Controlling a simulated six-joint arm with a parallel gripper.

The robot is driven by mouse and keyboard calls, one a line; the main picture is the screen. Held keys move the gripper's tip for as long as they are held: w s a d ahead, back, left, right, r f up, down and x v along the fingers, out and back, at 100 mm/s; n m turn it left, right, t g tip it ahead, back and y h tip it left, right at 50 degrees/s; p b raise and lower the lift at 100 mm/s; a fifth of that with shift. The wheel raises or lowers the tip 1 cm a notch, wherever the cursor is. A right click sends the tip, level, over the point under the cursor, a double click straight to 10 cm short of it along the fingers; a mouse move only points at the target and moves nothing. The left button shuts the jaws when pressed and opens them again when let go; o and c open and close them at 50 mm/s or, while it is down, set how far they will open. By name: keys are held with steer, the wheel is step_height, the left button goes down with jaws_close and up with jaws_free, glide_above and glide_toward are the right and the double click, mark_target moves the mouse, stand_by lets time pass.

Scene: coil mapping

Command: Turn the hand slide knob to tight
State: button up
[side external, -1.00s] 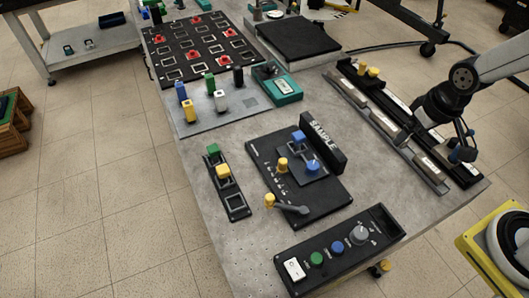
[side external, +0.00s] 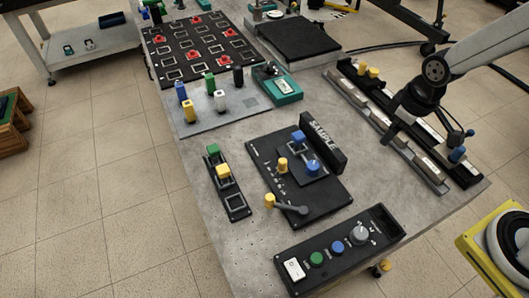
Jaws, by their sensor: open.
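A long black slide rail (side external: 466,172) runs along the right side of the table. A blue knob (side external: 457,155) stands near its front end, and two yellow knobs (side external: 373,72) stand near its far end. I cannot tell which of these is the hand slide knob, nor read any tight mark. My arm hides part of the rail.
Left of the rail is a black panel (side external: 335,204) with a lever, small knobs and an upright SAMPLE plate (side external: 325,138). A control box (side external: 325,272) with buttons and a grey dial (side external: 360,233) sits at the front.

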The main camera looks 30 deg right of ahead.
steer(key=w+a+f+n+g, duration=0.1)
steer(key=w+a+f+n, duration=0.2)
steer(key=w+a+n, duration=0.45)
steer(key=n+g, duration=0.1)
steer(key=n, duration=0.7)
glide_above(314, 164)
steer(key=f, duration=0.3)
steer(key=shift+s+d+f, duration=0.1)
steer(key=shift+d+f, duration=0.15)
steer(key=shift+d, duration=0.15)
steer(key=shift+a+f+n, duration=0.25)
steer(key=shift+a+n, duration=0.15)
steer(key=shift+n, duration=0.25)
steer(key=shift+f, duration=3.9)
jaws_close()
